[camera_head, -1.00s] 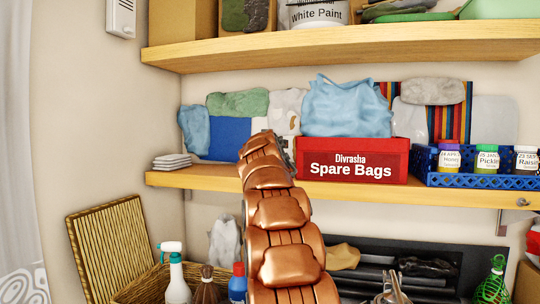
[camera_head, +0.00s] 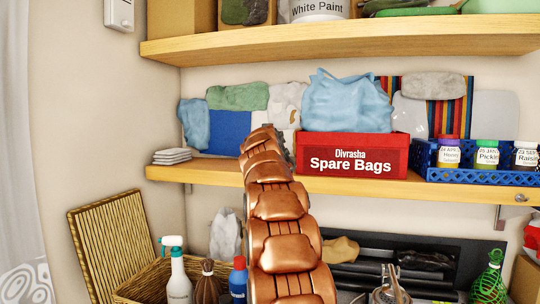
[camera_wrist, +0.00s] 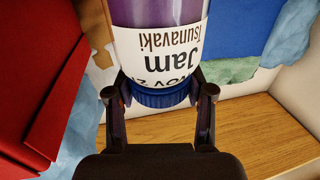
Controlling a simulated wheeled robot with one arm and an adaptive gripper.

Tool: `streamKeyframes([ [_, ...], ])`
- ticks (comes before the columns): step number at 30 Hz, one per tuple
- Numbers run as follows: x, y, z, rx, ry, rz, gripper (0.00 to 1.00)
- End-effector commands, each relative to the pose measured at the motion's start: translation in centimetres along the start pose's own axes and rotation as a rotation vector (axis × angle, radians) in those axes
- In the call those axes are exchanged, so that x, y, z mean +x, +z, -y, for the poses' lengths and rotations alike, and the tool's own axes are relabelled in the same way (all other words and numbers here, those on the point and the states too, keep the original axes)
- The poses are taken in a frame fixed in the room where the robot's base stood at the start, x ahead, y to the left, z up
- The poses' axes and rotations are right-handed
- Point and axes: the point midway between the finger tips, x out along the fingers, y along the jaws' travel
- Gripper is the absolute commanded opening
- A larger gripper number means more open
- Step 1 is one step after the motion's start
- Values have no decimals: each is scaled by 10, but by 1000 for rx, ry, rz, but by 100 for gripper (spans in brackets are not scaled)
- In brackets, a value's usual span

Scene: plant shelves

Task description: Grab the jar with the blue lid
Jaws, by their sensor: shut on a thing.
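The jar (camera_wrist: 160,45) with the blue lid (camera_wrist: 161,97) shows large in the wrist view. It has purple contents and a white label reading "Jam", which appears upside down in that picture. My gripper (camera_wrist: 159,92) is shut on it, with one finger on each side at the lid end. In the head view my copper arm reaches up to the middle shelf, left of the red box. The gripper and the jar are hidden there behind the arm.
The red Spare Bags box (camera_head: 353,153) stands just right of my arm. A blue crate (camera_head: 470,174) with several jars is farther right on the middle shelf (camera_head: 440,193). Folded cloths (camera_head: 238,97) lie behind. The upper shelf (camera_head: 340,38) hangs above. A wicker basket (camera_head: 110,245) stands lower left.

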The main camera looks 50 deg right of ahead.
Motion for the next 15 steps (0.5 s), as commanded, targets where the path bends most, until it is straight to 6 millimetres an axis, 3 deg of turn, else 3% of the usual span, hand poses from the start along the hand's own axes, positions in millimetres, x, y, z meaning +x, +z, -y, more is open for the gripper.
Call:
streamKeyframes([
  [8,0,0,0,0,0,0,0],
  [15,0,0,0,0,0,-1,0],
])
